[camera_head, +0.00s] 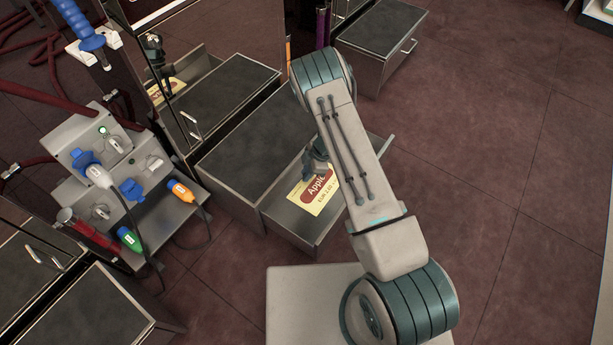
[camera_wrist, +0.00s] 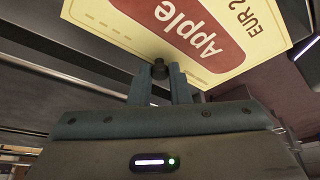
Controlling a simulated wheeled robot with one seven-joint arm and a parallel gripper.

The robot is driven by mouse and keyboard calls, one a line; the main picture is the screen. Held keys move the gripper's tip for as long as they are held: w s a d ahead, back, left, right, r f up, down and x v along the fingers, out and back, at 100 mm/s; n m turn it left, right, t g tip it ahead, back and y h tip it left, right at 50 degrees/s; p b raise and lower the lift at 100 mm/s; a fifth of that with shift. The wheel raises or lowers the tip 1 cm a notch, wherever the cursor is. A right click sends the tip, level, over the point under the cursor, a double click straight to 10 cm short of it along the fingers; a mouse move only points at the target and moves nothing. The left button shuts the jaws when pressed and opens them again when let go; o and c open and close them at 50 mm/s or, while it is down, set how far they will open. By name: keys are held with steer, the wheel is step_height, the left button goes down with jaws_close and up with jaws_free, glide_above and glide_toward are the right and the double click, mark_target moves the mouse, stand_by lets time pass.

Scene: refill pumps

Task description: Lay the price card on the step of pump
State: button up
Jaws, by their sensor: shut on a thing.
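A pale yellow price card (camera_head: 316,190) with a red "Apple" label is held in my gripper (camera_head: 316,160). In the head view the card overlaps an open metal drawer (camera_head: 290,221) at the front of a dark-topped step (camera_head: 240,155). I cannot tell whether the card touches the drawer. My arm hides the drawer's right part and part of the step.
A grey unit (camera_head: 130,195) with blue, orange and green connectors and cables stands at the left. Another dark-topped step (camera_head: 380,28) is at the back, one more (camera_head: 85,315) at the lower left. A mirror-like panel behind reflects my gripper and card. The floor at right is clear.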

steer(key=shift+r+p, duration=2.45)
steer(key=shift+r, duration=0.25)
